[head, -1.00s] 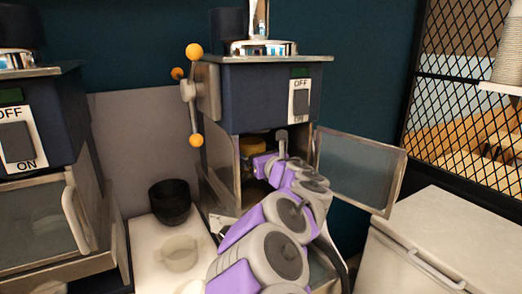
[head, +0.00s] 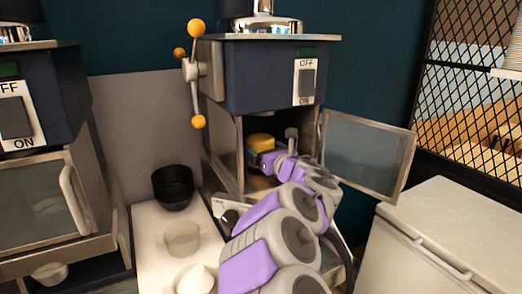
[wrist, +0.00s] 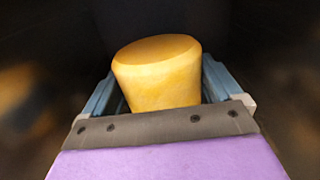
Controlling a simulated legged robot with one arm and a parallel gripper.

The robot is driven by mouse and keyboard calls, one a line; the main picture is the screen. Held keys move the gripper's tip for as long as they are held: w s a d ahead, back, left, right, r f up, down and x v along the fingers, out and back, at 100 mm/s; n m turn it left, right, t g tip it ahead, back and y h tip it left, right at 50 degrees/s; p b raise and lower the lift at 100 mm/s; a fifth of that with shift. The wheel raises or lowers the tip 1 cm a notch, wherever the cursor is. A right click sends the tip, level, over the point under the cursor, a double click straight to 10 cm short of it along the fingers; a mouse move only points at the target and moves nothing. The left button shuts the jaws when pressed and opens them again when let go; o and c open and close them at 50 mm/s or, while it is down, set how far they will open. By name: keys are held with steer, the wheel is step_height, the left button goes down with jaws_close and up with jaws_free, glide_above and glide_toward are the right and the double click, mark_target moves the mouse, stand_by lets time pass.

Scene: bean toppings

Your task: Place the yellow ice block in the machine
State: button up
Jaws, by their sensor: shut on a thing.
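The yellow ice block (wrist: 160,72) is a rounded yellow cylinder held between the fingers of my gripper (wrist: 160,95) in the wrist view. In the head view the yellow ice block (head: 261,142) shows inside the open front of the machine (head: 262,82), upright or nearly so. My gripper (head: 266,158) reaches into that opening and is shut on the block. The machine's clear door (head: 367,155) stands swung open to the right. I cannot tell whether the block touches the machine's inner floor.
A second machine (head: 35,110) with a closed clear door stands at the left. A black bowl stack (head: 172,187) and a pale clear bowl (head: 183,238) stand on a white tray (head: 148,225). A white chest (head: 450,235) is at the right.

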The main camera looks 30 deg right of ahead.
steer(key=shift+d+f, duration=0.2)
steer(key=shift+d, duration=0.25)
steer(key=shift+a, duration=0.1)
steer(key=o, duration=1.5)
steer(key=shift+a, duration=0.15)
steer(key=shift+o, duration=0.6)
steer(key=shift+s+a, duration=0.1)
steer(key=shift+a, duration=0.15)
steer(key=shift+s+d, duration=0.15)
steer(key=shift+s, duration=0.15)
steer(key=s+d, duration=0.1)
steer(key=s, duration=1.5)
steer(key=shift+s, duration=0.3)
